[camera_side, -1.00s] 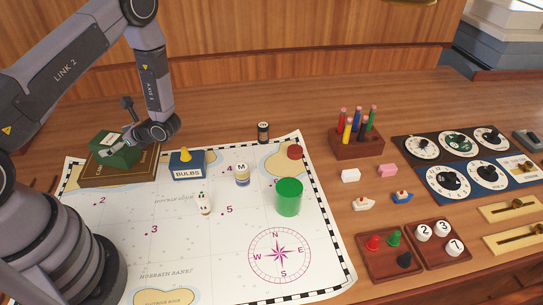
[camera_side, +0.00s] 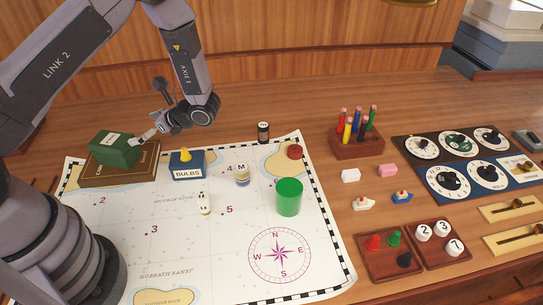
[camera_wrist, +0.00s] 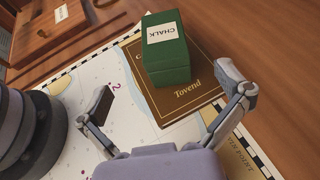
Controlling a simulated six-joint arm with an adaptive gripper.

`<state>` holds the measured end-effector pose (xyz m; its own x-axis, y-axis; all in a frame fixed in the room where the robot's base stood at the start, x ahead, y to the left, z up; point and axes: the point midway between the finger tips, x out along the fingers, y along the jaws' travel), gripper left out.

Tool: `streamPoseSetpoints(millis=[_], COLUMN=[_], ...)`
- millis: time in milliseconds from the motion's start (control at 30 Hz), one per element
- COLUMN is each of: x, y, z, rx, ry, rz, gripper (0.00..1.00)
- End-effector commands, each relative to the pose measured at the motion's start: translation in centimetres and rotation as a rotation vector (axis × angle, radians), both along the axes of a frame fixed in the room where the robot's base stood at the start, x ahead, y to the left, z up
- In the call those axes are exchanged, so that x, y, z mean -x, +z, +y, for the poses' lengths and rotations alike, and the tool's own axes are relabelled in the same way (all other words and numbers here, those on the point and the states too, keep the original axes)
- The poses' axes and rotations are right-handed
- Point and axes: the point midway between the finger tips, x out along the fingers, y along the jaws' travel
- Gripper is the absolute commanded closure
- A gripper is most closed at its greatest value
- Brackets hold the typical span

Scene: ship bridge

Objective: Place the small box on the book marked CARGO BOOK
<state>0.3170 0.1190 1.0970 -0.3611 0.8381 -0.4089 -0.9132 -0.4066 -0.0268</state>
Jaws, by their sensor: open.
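The small box is green with a white label reading CHALK in the wrist view (camera_wrist: 165,52); it also shows in the side view (camera_side: 115,150). It rests on top of the brown book (camera_side: 150,163), whose cover shows "Tovend" in the wrist view (camera_wrist: 195,93). Much of the book's title is hidden by the box. My gripper (camera_wrist: 163,88) is open and empty, with its fingers spread apart and clear of the box. In the side view my gripper (camera_side: 150,125) is up and to the right of the box.
Bare chart lies in front of the book.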

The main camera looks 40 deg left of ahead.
Motion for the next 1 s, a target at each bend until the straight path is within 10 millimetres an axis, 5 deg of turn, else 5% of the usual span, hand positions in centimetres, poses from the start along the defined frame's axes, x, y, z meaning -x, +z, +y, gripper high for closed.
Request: streamPoseSetpoints(millis=[267,500,700,1000], x=[1.9,6.6,11.2,15.9], y=[10.8,19.2,24.0,27.3], z=[-2.2,-5.3,-8.2,-11.4], rx=[0.162,0.388,0.619,0.906], ry=[0.261,0.509,0.682,0.831], rz=[-0.379,-0.768,-1.082,-1.386], gripper=[0.00,0.00,0.00,0.00])
